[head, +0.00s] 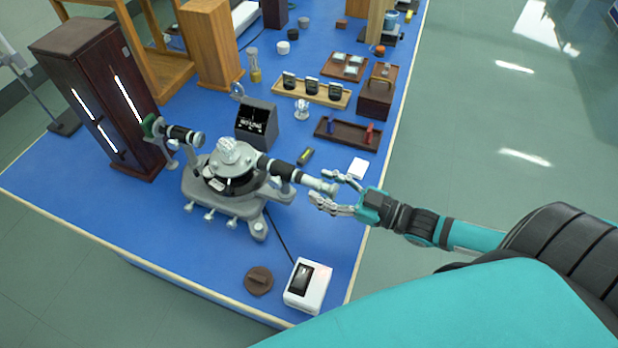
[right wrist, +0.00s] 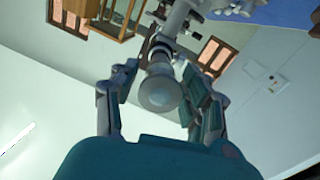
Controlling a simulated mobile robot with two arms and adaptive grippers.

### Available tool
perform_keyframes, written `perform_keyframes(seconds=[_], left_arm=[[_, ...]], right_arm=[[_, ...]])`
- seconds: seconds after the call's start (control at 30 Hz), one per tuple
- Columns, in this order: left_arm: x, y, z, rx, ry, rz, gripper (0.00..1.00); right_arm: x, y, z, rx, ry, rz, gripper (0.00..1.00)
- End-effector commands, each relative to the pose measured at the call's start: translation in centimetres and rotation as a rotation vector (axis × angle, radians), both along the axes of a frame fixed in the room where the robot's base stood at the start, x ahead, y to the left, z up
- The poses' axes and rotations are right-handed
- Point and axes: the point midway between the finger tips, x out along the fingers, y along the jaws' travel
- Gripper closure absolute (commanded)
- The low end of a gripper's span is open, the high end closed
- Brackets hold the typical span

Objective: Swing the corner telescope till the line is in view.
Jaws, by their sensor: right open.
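The spectrometer (head: 230,180) stands on the blue bench with a glass prism (head: 229,150) on its round table. Its telescope (head: 290,174) is a black and grey tube pointing right, toward my right gripper. A second tube, the collimator (head: 180,134), points left at the dark cabinet. My right gripper (head: 332,192) is open, its fingers on either side of the telescope's eyepiece end. In the right wrist view the round eyepiece end (right wrist: 160,92) lies between the two fingers (right wrist: 160,100); I cannot tell whether they touch it. My left gripper is not in view.
A dark wooden cabinet (head: 100,95) with bright slits stands at the left. A small black display (head: 256,122) stands behind the spectrometer. A white box (head: 307,285) and a brown disc (head: 258,281) lie near the front edge. Wooden trays (head: 345,139) stand farther back.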

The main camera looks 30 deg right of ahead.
Motion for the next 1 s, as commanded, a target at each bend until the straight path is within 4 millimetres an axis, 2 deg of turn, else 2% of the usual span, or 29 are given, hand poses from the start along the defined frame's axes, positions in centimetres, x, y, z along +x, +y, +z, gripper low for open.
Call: perform_keyframes(seconds=[0.1, 0.3, 0.67, 1.0], left_arm=[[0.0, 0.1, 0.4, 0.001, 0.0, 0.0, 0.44], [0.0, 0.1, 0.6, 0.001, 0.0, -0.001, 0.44], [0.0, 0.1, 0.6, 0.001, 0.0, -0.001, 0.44], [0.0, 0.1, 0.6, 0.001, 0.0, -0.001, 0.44]], right_arm=[[1.6, 1.1, 0.3, 0.0, -0.006, 0.001, 0.53], [3.1, 2.2, 0.1, 0.0, -0.003, 0.0, 0.53], [3.4, 2.5, 0.0, -0.001, 0.0, 0.001, 0.53], [3.4, 2.5, 0.0, -0.001, 0.0, 0.001, 0.96]])
